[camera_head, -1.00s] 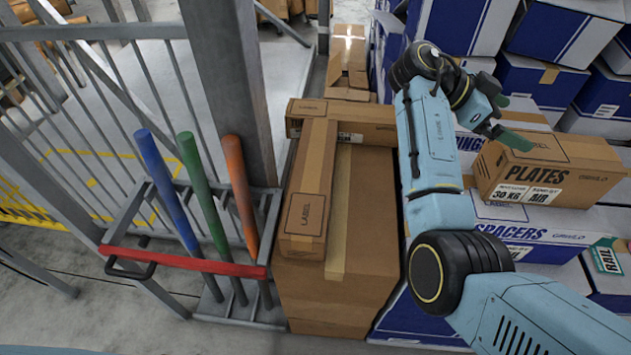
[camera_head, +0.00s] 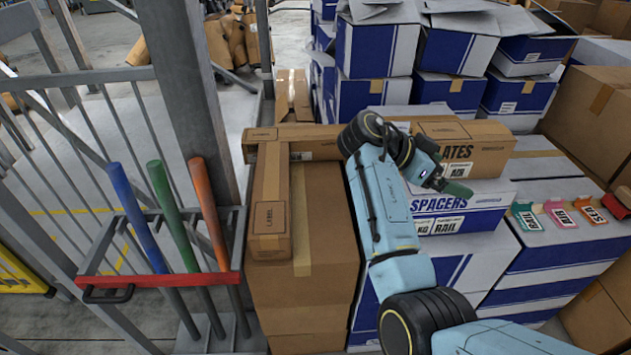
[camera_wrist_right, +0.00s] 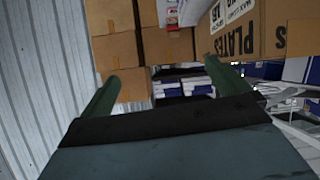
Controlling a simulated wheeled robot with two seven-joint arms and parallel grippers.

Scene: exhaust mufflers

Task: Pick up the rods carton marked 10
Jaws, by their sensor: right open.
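No carton with a readable "rods" or "10" mark shows. A brown carton lettered PLATES (camera_head: 480,152) lies on the stack right of centre; my right arm hides its left part. Below it is a white and blue SPACERS carton (camera_head: 470,200). Two long brown cartons with "LABEL" patches, one lengthwise (camera_head: 270,195) and one crosswise (camera_head: 318,138), lie on a large brown carton (camera_head: 325,235). My right gripper (camera_head: 455,184) is in front of the PLATES carton. In the right wrist view its green fingers (camera_wrist_right: 163,85) are apart and empty, with the PLATES carton (camera_wrist_right: 270,28) beyond the right finger.
A rack with blue, green and orange poles (camera_head: 180,215) and a red bar stands at the left beside a grey post (camera_head: 200,90). Blue and white cartons (camera_head: 375,50) are stacked behind. Coloured tags (camera_head: 562,214) lie at the right. More brown cartons (camera_head: 600,110) stand far right.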

